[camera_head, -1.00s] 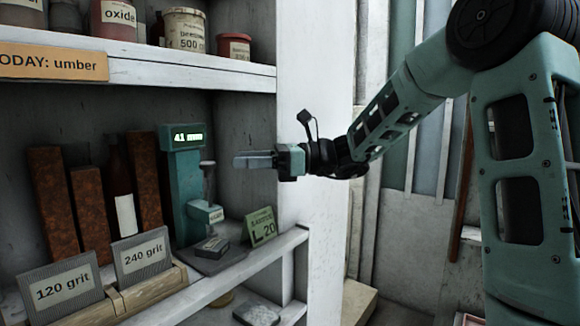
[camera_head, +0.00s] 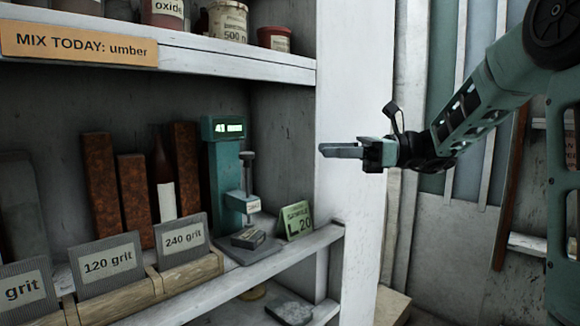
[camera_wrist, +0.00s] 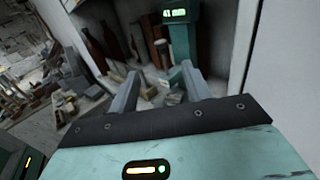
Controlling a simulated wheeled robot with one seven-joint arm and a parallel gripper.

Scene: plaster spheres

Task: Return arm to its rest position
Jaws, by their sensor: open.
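My gripper (camera_head: 340,150) is at the end of my teal arm, in front of the white side panel of the shelf unit (camera_head: 352,90) in the head view. It points left and holds nothing. In the wrist view its two fingers (camera_wrist: 158,88) stand apart with an empty gap between them. The teal gauge (camera_head: 225,175) with a lit display stands on the middle shelf, left of my gripper. It also shows in the wrist view (camera_wrist: 180,32), beyond the fingers. My gripper looks clear of the gauge and the shelves, but the exact distance cannot be told.
The middle shelf's front edge (camera_head: 270,265) holds sanding sheets (camera_head: 107,262) in a wooden rack. A green card (camera_head: 296,220) stands near the gauge. Tins (camera_head: 227,20) line the upper shelf. Panels (camera_head: 450,120) lean on the wall behind my arm.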

